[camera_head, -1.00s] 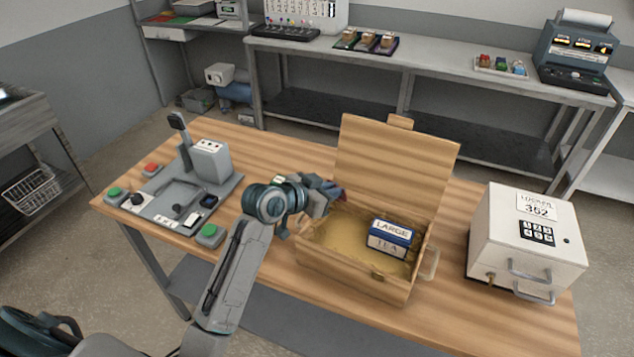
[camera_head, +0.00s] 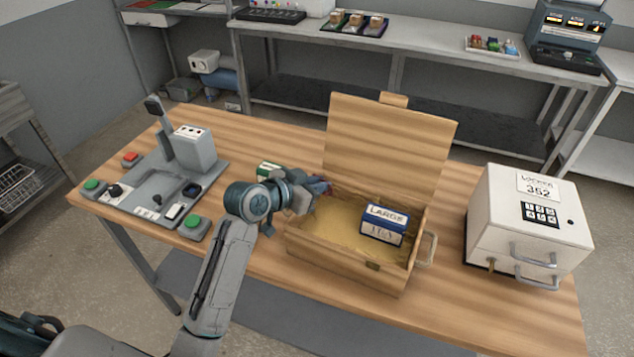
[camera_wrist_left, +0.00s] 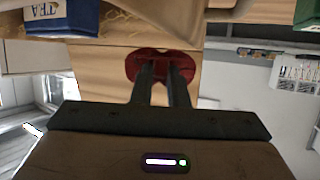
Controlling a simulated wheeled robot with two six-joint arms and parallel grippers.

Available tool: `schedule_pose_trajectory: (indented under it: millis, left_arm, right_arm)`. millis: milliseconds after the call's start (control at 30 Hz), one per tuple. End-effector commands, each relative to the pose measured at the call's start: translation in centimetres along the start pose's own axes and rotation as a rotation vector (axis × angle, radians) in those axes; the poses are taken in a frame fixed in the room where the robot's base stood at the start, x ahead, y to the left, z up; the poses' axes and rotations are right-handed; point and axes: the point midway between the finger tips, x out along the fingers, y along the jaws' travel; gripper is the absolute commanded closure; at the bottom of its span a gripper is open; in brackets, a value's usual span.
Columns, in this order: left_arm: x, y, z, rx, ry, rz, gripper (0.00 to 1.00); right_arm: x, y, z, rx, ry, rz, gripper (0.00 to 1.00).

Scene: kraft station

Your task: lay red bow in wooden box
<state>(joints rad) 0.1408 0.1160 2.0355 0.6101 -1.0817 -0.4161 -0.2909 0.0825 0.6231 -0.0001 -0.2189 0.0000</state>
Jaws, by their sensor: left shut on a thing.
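My left gripper (camera_head: 312,192) is at the left side of the open wooden box (camera_head: 345,267). In the left wrist view, its two fingers (camera_wrist_left: 162,88) are shut on the red bow (camera_wrist_left: 132,66). In the head view the bow is mostly hidden by the gripper, with a little red showing at the fingertips (camera_head: 325,187) near the box's left wall. The box lid stands raised at the back. A blue and white tea box (camera_head: 384,224) sits inside at the right; it also shows in the left wrist view (camera_wrist_left: 60,18). My right gripper is not in view.
A white locker box (camera_head: 527,222) stands on the table at the right. A grey device with a lever and buttons (camera_head: 160,185) is at the left. A green object (camera_head: 268,169) lies behind my left wrist.

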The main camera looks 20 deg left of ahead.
Motion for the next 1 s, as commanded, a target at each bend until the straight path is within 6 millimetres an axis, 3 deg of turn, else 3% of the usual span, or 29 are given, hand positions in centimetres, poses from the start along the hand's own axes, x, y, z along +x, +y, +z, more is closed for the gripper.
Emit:
schedule_pose_trajectory:
  millis: [133,300,333,400,433,700,867,1000]
  left_arm:
    - [0.2,0.0,0.5,-0.001,-0.001,0.0,0.97]
    - [0.3,0.0,0.6,-0.001,0.0,0.0,0.97]
    - [0.3,0.0,0.6,-0.001,0.0,0.0,0.81]
    - [0.3,0.0,0.6,-0.001,0.0,0.0,0.67]
    - [0.3,0.0,0.6,-0.001,0.0,0.0,0.65]
    - [0.2,0.0,0.5,0.0,0.0,0.0,0.65]
    - [-0.4,0.0,-0.9,0.002,0.002,-0.001,0.65]
    - [-2.8,-0.1,-0.2,0.007,-0.001,-0.003,0.65]
  right_arm:
    - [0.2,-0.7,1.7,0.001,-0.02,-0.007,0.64]
    - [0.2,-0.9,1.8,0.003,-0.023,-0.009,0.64]
    - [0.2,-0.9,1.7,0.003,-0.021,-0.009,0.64]
    - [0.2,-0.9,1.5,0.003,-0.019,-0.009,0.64]
    - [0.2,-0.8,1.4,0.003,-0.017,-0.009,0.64]
    - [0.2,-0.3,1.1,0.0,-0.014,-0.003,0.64]
    - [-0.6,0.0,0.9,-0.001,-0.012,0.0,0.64]
    - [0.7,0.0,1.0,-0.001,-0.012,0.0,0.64]
